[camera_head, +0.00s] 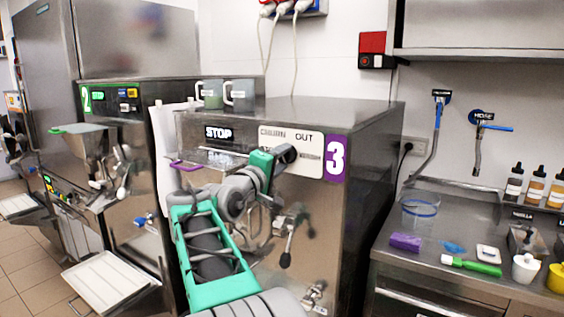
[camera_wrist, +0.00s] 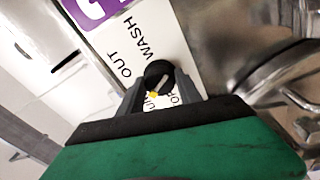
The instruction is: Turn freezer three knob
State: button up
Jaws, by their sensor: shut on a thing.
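Freezer three (camera_head: 355,185) is a steel machine with a purple label reading 3 (camera_head: 336,158). Its white control panel (camera_head: 308,142) carries printed words, with OUT and WASH legible in the wrist view. The knob (camera_wrist: 158,76) is round and black with a pale pointer line and a small yellow spot beside it. My gripper (camera_wrist: 160,88) is shut on the knob, one grey finger on each side. In the head view my green-and-grey gripper (camera_head: 272,160) is at the panel and hides the knob.
Levers and a spout (camera_head: 290,235) stick out below the panel. A steel counter (camera_head: 400,262) with bottles, a purple sponge (camera_head: 405,242) and tools is at right.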

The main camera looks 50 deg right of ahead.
jog(key=shift+r, duration=0.15)
jog(key=o, duration=1.1)
jog(key=shift+o, duration=1.3)
jog(key=s+a+f+b, duration=0.1)
jog(key=a, duration=0.6)
jog(key=shift+a, duration=0.35)
